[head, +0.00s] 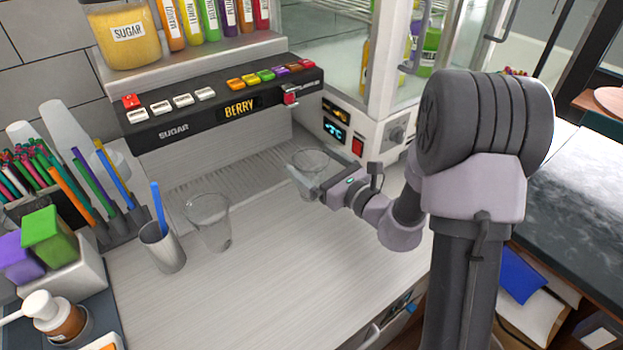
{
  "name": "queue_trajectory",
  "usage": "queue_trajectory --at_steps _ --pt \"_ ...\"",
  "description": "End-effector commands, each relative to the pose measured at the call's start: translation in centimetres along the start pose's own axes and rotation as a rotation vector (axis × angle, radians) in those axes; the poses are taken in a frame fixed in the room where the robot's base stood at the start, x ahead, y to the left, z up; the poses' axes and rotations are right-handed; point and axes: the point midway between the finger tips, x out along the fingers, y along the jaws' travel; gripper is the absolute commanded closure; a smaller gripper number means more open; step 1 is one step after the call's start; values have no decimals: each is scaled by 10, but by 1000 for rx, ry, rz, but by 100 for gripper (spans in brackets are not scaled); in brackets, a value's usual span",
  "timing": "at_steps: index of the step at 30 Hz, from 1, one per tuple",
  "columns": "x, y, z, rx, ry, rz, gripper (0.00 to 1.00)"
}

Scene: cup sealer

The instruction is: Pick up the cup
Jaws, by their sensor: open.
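A clear cup (311,157) stands on the drip tray under the dispenser panel, below its red-tipped lever. My gripper (306,172) is open, with its fingers at the cup's sides; I cannot tell whether they touch it. The cup's lower part is partly hidden by the fingers. A second clear cup (209,224) stands upright and empty on the counter to the left, apart from my gripper.
A grey holder with a blue stick (162,246) stands left of the second cup. The dispenser panel (228,104) overhangs the ribbed drip tray (222,176). A white machine (388,135) stands close on the right. The front counter (255,290) is clear.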

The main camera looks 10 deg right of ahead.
Motion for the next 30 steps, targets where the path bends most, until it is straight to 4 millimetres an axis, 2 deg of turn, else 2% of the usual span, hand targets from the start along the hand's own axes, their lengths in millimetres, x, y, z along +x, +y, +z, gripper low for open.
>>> queue_trajectory --at_steps 3,5,12,21,22,30 --pt "23 4 -1 -1 -1 4 2" --pt "30 4 -1 -1 -1 3 2" --pt "34 3 1 1 0 0 2" --pt "34 3 0 0 0 1 61" --pt "34 3 0 0 0 1 66" --pt "32 3 4 0 0 1 66"
